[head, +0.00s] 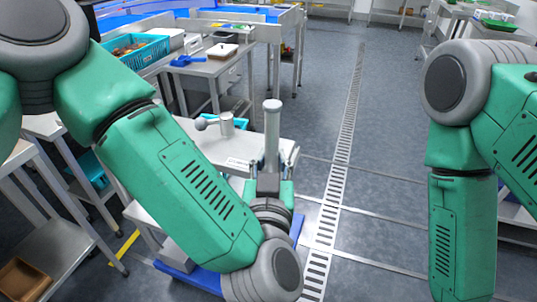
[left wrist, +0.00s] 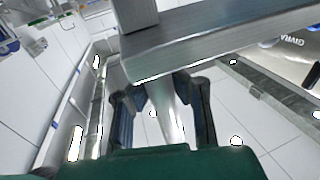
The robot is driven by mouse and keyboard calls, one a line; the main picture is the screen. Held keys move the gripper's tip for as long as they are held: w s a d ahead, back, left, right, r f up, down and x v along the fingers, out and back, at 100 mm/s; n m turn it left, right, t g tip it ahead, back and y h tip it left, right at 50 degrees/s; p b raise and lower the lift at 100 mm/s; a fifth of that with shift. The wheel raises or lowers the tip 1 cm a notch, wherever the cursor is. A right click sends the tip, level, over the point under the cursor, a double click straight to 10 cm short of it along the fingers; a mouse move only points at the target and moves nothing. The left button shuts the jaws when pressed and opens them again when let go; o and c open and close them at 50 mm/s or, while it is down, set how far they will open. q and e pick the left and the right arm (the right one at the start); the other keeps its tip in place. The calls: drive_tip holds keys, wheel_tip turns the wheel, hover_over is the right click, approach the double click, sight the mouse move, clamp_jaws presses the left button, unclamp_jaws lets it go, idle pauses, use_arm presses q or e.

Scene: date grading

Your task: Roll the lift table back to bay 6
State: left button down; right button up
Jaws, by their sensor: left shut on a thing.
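The lift table shows in the head view with a pale grey top (head: 210,147) and a blue base (head: 195,277) low on the floor, partly hidden by my left arm. An upright metal handle (head: 272,125) stands at its right part. My left gripper (head: 269,180) is shut around the handle's lower part. In the left wrist view, its two dark fingers (left wrist: 163,115) close on either side of a shiny metal bar (left wrist: 172,112). My right arm hangs at the right of the head view, and its gripper is out of frame. No bay number is readable.
A slotted floor drain (head: 343,125) runs away beside the lift table, with clear grey floor right of it. Workbenches stand at the left, one with a blue crate (head: 145,50) and a blue scoop (head: 187,60). Yellow floor tape (head: 124,247) lies left of the table.

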use_arm(q)
drive_tip(key=s+d, duration=0.5)
drive_tip(key=d, duration=0.7)
drive_tip(key=shift+s+d+f+h, duration=0.15)
drive_tip(key=shift+s+f+h, duration=0.1)
drive_tip(key=shift+s+h, duration=0.1)
drive_tip(key=shift+d, duration=0.1)
